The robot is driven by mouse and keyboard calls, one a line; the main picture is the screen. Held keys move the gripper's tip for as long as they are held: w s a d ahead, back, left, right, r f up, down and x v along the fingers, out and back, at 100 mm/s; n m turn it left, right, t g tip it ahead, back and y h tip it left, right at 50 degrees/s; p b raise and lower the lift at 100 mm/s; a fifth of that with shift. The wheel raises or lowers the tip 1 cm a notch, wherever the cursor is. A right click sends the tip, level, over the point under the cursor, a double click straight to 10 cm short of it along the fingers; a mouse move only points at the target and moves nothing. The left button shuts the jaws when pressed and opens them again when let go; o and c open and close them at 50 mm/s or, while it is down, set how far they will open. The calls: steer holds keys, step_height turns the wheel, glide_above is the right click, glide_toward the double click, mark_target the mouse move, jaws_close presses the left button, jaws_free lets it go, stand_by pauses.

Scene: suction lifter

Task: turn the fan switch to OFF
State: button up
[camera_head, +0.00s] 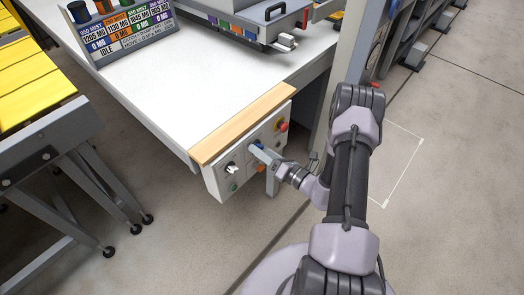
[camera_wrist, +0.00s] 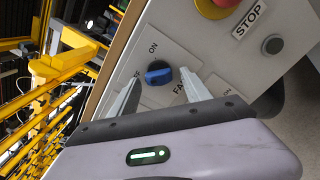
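The fan switch is a blue rotary knob (camera_wrist: 158,74) on a pale control panel (camera_head: 215,181) at the front of the white bench. In the wrist view, the word ON is printed beside it, FAN is partly visible, and OFF is partly covered by a finger. My gripper (camera_wrist: 158,84) has its two fingers spread, one on each side of the knob, with gaps visible between. I cannot tell how deep the fingertips reach. In the head view my gripper (camera_head: 265,153) is at the panel and mostly hides the knob.
A red stop button (camera_wrist: 213,5) with a STOP label sits near the knob. A white knob (camera_head: 231,168) and a green button (camera_head: 234,187) are on the panel's left. A wooden strip (camera_head: 243,123) edges the bench above. A grey post (camera_head: 345,75) stands to the right.

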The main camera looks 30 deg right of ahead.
steer(key=p+v, duration=0.3)
steer(key=v, duration=1.4)
steer(key=shift+s, duration=0.2)
steer(key=shift+d, duration=0.1)
